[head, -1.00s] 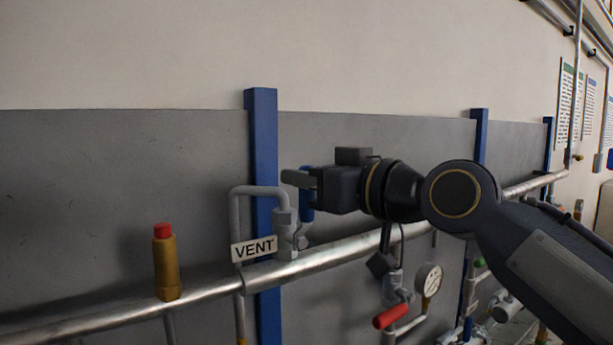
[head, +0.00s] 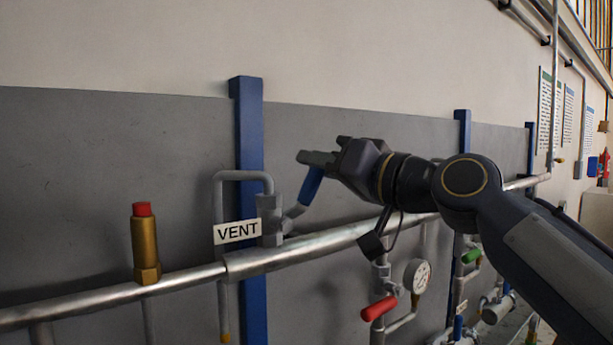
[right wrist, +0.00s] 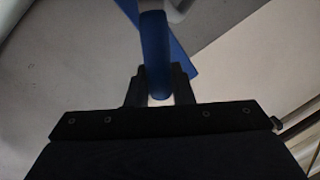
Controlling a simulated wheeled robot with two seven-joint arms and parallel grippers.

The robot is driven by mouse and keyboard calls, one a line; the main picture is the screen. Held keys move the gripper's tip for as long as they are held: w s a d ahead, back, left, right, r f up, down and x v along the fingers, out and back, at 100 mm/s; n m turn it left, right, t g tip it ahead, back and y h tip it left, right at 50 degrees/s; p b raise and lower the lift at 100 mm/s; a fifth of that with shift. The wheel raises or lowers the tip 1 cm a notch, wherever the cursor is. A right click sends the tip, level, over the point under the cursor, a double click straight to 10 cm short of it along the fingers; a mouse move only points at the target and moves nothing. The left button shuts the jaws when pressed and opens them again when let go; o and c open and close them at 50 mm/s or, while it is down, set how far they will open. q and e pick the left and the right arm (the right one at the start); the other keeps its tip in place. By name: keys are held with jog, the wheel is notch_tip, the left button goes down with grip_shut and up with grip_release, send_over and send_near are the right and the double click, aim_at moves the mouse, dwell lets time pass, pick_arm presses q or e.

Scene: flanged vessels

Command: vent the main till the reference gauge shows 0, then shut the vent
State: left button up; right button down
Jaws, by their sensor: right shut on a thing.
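The vent valve (head: 270,219) sits on the main pipe beside the VENT label (head: 237,231). Its blue lever (head: 311,187) now slants up and to the right from the valve. My right gripper (head: 318,160) is shut on the lever near its upper end; the right wrist view also shows the blue lever (right wrist: 155,50) between the fingers. A round white gauge (head: 418,274) hangs below the main pipe; its reading is too small to tell, and I cannot tell whether it is the reference gauge. My left gripper is not in view.
The main pipe (head: 180,281) runs across the wall. A brass fitting with a red cap (head: 145,243) stands on it at left. A red handle (head: 379,308) and a green handle (head: 472,256) are below my right arm. A blue post (head: 248,130) stands behind the vent.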

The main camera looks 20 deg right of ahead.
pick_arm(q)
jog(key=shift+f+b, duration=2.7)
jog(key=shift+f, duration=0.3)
pick_arm(e)
jog(key=w+d+f+m+t+h, duration=0.1)
jog(key=d+f+m, duration=0.3)
jog(key=f+m, duration=0.4)
jog(key=shift+w+d+f+m+t+h, duration=0.4)
jog(key=shift+m+t+h, duration=0.35)
jog(key=shift+m, duration=2.25)
jog(key=shift+f, duration=0.1)
jog(key=c, duration=1.3)
grip_release()
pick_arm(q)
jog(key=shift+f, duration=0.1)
pick_arm(e)
jog(key=shift+s, duration=0.1)
